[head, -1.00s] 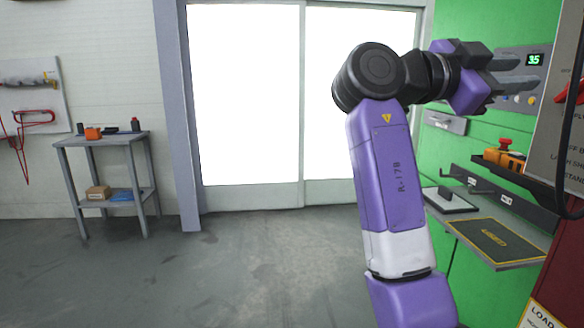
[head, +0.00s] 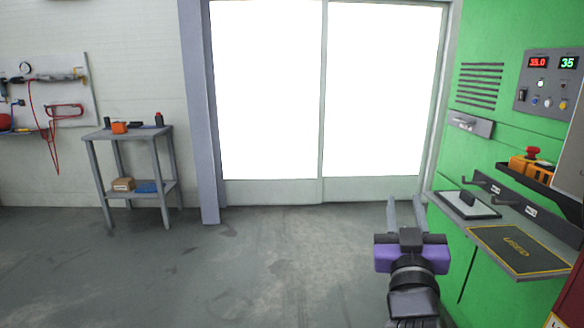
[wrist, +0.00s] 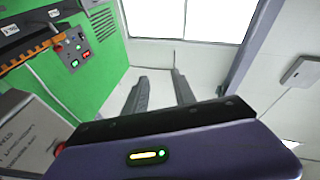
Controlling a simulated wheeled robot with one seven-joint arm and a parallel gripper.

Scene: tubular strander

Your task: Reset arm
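My gripper (head: 406,214) is low in the right half of the head view, in front of the bright double door. Its two grey fingers point forward and stand apart with nothing between them. In the wrist view the fingers (wrist: 160,92) also show apart and empty, with the white wall and the bright door beyond them. Most of my arm is out of the head view below the gripper.
A green machine (head: 480,130) with a control panel (head: 548,82) stands at right. Its shelf, with a dark mat marked USED (head: 515,250), juts out close to my gripper. A grey side table (head: 130,133) stands at left. The floor between is clear.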

